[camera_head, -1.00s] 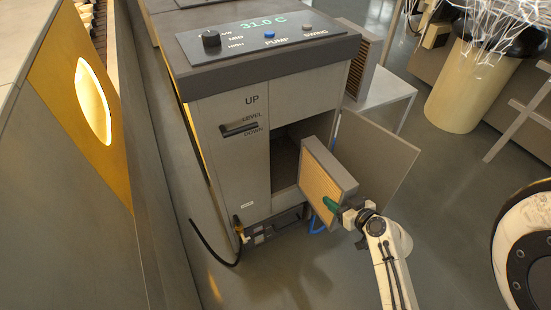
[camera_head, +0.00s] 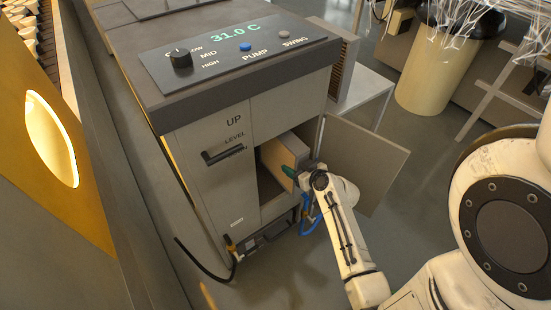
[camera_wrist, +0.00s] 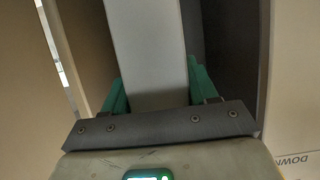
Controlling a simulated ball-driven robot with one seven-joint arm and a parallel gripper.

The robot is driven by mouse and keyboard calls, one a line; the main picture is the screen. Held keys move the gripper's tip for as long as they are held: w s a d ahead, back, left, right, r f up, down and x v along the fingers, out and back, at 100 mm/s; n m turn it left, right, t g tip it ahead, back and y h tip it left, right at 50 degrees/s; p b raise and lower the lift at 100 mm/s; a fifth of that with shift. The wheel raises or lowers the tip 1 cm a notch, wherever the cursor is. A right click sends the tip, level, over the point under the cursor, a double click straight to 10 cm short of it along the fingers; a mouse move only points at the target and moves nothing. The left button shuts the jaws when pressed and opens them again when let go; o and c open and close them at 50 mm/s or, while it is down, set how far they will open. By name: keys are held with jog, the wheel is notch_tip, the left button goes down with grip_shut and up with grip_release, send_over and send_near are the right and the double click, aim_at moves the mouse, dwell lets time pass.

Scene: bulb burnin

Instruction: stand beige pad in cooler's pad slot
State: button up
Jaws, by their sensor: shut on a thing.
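The beige pad (camera_head: 280,158) is a thick slab with a grey frame, upright and partly inside the dark opening of the cooler (camera_head: 215,165). My gripper (camera_head: 291,173) is shut on the pad's near edge, at the mouth of the opening. In the wrist view the pad's grey edge (camera_wrist: 145,50) runs straight ahead between the green fingers (camera_wrist: 158,88). A dark gap shows on its right side. The pad slot (camera_head: 272,200) shows as the dark opening on the cooler's front; its inside and the pad's far end are hidden.
The cooler's door (camera_head: 365,165) hangs open on the right of the opening, close to my arm. A blue hose (camera_head: 310,215) and a black hose (camera_head: 210,272) are low at the front. A white side table (camera_head: 360,95) stands behind. Grey floor is free in front.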

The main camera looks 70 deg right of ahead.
aim_at(277, 160)
jog(key=w+d+p, duration=0.1)
jog(key=w+d, duration=0.4)
jog(key=w, duration=0.3)
jog(key=f, duration=0.2)
jog(key=f+b, duration=0.1)
jog(key=f, duration=0.3)
jog(key=shift+w+d+b, duration=0.15)
jog(key=shift+w+b, duration=0.1)
jog(key=shift+b, duration=0.15)
jog(key=shift+w+f, duration=0.2)
jog(key=shift+f, duration=0.35)
jog(key=o, duration=1.3)
jog(key=shift+c, duration=0.2)
